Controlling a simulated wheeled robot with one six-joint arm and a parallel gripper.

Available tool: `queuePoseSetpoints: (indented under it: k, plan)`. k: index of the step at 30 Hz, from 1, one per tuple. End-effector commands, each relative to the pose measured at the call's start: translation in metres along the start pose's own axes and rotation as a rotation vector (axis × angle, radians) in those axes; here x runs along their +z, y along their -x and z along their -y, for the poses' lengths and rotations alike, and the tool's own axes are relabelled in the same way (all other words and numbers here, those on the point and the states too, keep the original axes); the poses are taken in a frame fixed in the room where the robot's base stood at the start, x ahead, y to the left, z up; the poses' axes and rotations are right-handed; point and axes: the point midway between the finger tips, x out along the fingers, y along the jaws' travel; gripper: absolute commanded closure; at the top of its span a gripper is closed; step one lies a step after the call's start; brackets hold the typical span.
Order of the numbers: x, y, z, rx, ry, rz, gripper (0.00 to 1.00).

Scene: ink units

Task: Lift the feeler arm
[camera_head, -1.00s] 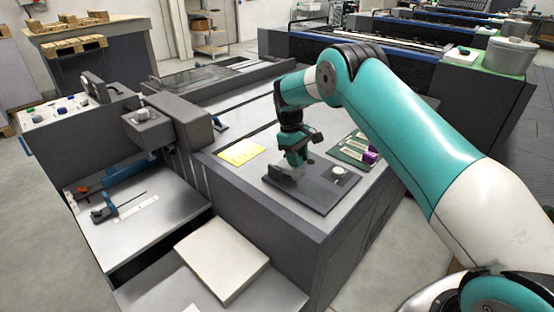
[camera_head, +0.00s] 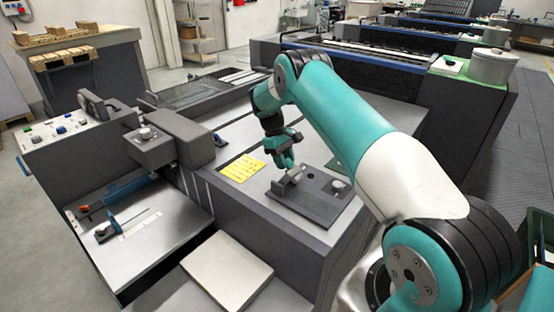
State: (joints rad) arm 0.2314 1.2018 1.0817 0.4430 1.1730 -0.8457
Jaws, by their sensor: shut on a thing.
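A dark grey plate (camera_head: 325,210) lies on the grey machine top in the middle of the view. A small light-grey piece, which looks like the feeler arm (camera_head: 291,177), stands at the plate's upper left part. A round pale knob (camera_head: 338,187) sits on the plate to its right. My gripper (camera_head: 287,165) points down over the plate and is shut on the feeler arm's upper end. The fingers partly hide the feeler arm, and its exact tilt is too small to tell.
A yellow note (camera_head: 242,168) lies left of the plate. A pale stack (camera_head: 228,270) lies in front. My arm covers the area right of the plate.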

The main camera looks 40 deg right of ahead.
Motion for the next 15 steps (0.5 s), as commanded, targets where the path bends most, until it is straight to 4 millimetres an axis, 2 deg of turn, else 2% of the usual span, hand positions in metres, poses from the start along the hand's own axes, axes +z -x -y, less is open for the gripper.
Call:
queuePoseSetpoints:
  k: [15]
  plan:
    - [-0.0106, -0.0014, 0.0003, 0.006, 0.002, -0.006, 1.00]
